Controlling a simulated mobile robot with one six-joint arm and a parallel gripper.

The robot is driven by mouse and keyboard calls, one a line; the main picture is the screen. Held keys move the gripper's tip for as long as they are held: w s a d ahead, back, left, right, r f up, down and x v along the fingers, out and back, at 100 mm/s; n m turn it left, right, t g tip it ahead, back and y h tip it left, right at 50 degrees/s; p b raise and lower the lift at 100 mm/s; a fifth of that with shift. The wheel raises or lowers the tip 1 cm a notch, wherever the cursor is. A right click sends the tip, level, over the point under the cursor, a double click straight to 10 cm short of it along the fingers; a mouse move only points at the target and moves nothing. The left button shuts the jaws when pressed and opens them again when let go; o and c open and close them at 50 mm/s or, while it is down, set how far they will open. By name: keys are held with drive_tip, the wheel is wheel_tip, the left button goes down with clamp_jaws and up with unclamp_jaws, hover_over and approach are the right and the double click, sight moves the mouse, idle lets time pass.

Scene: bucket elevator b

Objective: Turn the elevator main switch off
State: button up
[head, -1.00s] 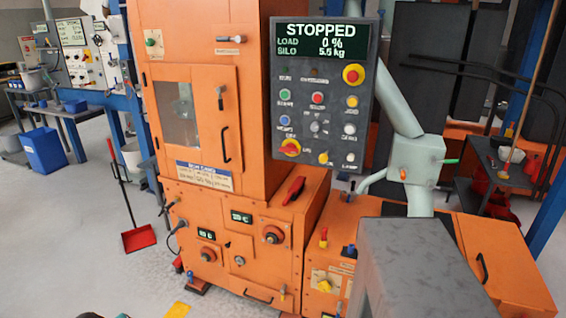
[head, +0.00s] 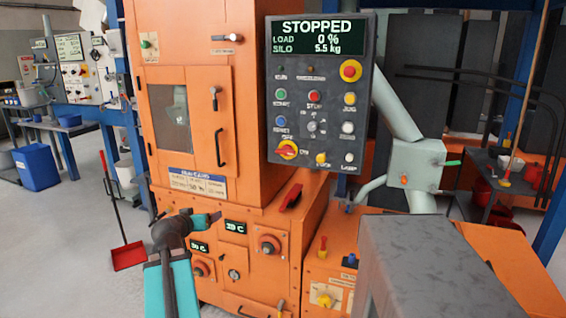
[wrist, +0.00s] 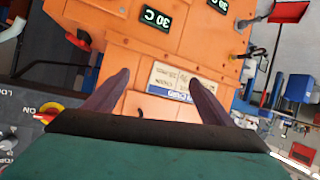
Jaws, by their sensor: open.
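The control panel (head: 318,100) is a dark box with a screen reading STOPPED, load 0 % and silo 5.5 kg. A red rotary handle on a yellow disc, apparently the main switch (head: 287,149), sits at its lower left. The head view does not clearly show its setting. In the wrist view the red and yellow switch (wrist: 62,114) is at the left edge, partly hidden by my gripper, with an ON label beside it. My gripper (wrist: 158,77) is open and empty, facing the orange cabinet. In the head view it is left of and below the panel, apart from the switch.
The orange machine (head: 222,160) stands behind my arm, with a door handle, a red lever (head: 291,196) and knobs. A grey-green pipe and junction box (head: 415,168) stand right of the panel. A red dustpan (head: 128,256) and blue bin (head: 37,168) are at left.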

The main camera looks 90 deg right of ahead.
drive_tip(key=s+d+r+m+g+h+b, duration=0.1)
drive_tip(key=s+r+m+g+h+b, duration=0.1)
drive_tip(key=s+r, duration=0.6)
drive_tip(key=s+d+r+m+g+h+b, duration=0.1)
drive_tip(key=s+r+m+g+h+b, duration=0.1)
drive_tip(key=s+r, duration=0.7)
drive_tip(key=s, duration=0.5)
drive_tip(key=shift+s+d+r+m+g+b, duration=0.25)
drive_tip(key=shift+s+r+m+g+b, duration=0.05)
drive_tip(key=shift+m+b, duration=0.1)
drive_tip(key=shift+w+d+r+p, duration=0.15)
drive_tip(key=shift+d+p, duration=0.1)
drive_tip(key=shift+p, duration=0.6)
